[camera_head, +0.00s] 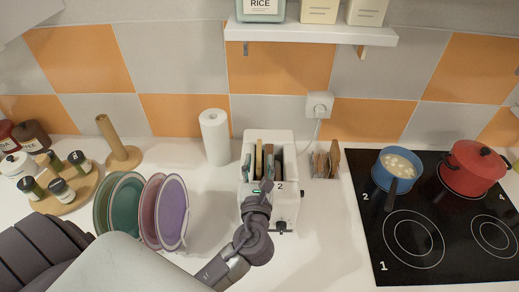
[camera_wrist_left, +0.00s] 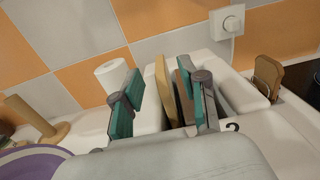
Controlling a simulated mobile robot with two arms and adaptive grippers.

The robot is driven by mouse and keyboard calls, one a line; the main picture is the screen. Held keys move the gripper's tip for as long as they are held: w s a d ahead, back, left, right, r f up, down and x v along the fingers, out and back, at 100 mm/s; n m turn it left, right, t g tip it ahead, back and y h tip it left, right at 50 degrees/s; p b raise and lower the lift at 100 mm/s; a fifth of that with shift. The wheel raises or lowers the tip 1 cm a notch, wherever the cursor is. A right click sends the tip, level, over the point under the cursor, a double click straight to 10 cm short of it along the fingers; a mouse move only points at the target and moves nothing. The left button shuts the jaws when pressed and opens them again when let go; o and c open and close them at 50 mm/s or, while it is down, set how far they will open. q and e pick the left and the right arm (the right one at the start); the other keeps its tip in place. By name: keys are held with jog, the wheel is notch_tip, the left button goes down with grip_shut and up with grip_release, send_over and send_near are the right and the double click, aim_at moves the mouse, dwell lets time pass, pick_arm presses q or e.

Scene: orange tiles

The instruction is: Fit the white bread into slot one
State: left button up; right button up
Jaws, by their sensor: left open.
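The white toaster (camera_head: 292,212) stands on the counter below the wall socket, with a "2" printed beside its right slot. A pale bread slice (camera_head: 258,160) stands upright in the toaster's left slot; it also shows in the left wrist view (camera_wrist_left: 163,88). A browner strip (camera_wrist_left: 184,92) stands close beside it on the right; I cannot tell whether it is another slice. My left gripper (camera_head: 252,182) is over the toaster, its teal-padded fingers open on both sides of the pale slice, with a gap left of it. The toaster's right slot (camera_wrist_left: 225,105) looks empty.
A rack with bread slices (camera_head: 334,158) stands right of the toaster. Plates (camera_head: 173,212) stand upright at left, near a paper roll (camera_head: 215,137) and wooden holder (camera_head: 118,150). A hob (camera_head: 440,225) with blue pot (camera_head: 397,170) and red pot (camera_head: 471,168) is at right. A shelf (camera_head: 310,34) hangs above.

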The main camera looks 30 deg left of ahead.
pick_arm(q)
jog(key=v, duration=0.6)
dwell(0.5)
